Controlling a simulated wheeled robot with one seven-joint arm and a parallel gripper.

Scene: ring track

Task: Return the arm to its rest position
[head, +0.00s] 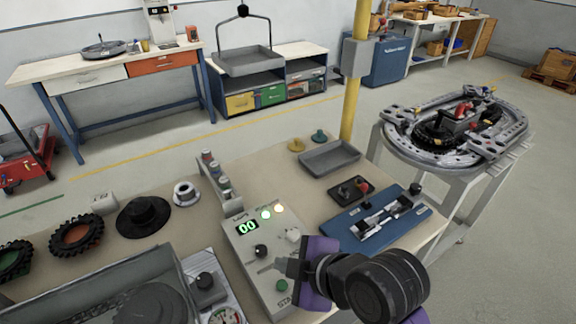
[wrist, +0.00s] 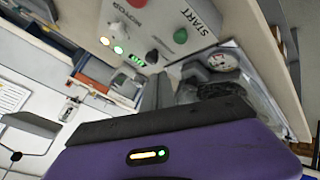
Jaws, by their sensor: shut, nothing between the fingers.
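My arm (head: 375,287) reaches in from the lower right of the head view, with dark round links and purple parts. My gripper (head: 284,265) is at its left end, over the light control box (head: 240,247) at the front of the bench. The gripper is shut with nothing held. In the wrist view the grey fingers (wrist: 156,92) show above the purple gripper body. The control box (wrist: 185,18) fills the top there, with START lettering, a green button and a red button. I cannot tell whether the fingers touch the box.
The bench holds a blue fixture (head: 380,222), a grey tray (head: 330,157), black tyres (head: 76,235) and a dial gauge (head: 222,316). A yellow post (head: 353,100) rises behind it. A ring track (head: 455,127) on a stand is at right. Open floor lies behind the bench.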

